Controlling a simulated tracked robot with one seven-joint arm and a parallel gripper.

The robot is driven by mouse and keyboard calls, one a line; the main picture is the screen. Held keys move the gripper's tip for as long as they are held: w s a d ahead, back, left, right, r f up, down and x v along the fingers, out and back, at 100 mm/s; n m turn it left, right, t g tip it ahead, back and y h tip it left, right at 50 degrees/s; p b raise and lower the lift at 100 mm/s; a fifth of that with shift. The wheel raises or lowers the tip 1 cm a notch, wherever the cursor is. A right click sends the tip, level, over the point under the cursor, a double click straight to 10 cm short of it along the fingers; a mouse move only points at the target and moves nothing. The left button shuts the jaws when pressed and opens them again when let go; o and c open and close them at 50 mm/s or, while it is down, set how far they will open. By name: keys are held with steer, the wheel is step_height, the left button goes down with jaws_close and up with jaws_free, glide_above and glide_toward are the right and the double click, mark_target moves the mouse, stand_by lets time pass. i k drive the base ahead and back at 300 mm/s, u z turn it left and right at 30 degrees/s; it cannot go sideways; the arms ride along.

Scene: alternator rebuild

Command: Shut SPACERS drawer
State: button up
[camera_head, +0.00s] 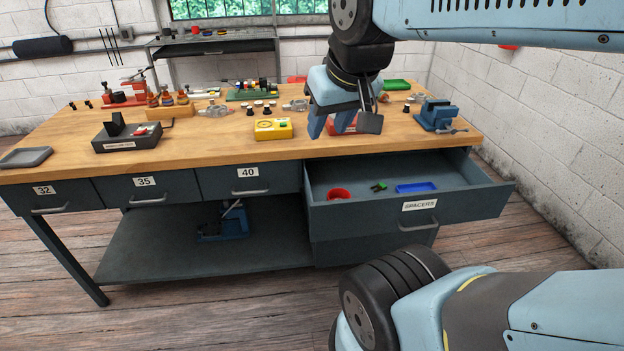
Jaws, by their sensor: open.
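The SPACERS drawer (480,204) is pulled out at the right end of the workbench. Its front carries a white SPACERS label and a grey bar handle (418,226). Inside lie a red round dish (339,194), a small green and black item (379,187) and a blue tray (416,187). My gripper (331,128) hangs above the bench's front edge, behind and above the drawer's left part.
The wooden bench top (225,143) bears a yellow box (273,129), a dark fixture (127,136), a blue vise (436,115) and several small parts. Closed drawers 32, 35 and 40 (248,182) are left of the open one. Floor is clear at right.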

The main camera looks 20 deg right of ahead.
mark_target(465, 192)
steer(key=u, duration=2)
steer(key=i, duration=0.05)
steer(key=z, duration=3.3)
